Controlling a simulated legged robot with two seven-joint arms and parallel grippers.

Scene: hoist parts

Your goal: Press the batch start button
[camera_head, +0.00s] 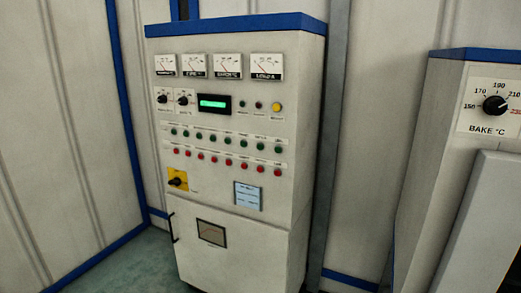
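A tall beige control cabinet (220,225) with a blue top edge stands in the middle of the head view. Its panel has a row of green buttons (228,140) above a row of red buttons (230,161). A yellow round button or lamp (276,107) sits at the upper right of the panel, beside two small dark ones. The small labels are too blurred to read, so I cannot tell which one is the batch start button. Neither of my grippers is in view.
Meters (227,66), a green display (213,104) and a yellow-plated rotary switch (177,180) are on the cabinet. A second cabinet with a BAKE °C dial (495,105) stands at right, a grey slanted panel (485,235) before it. Floor (145,262) shows at lower left.

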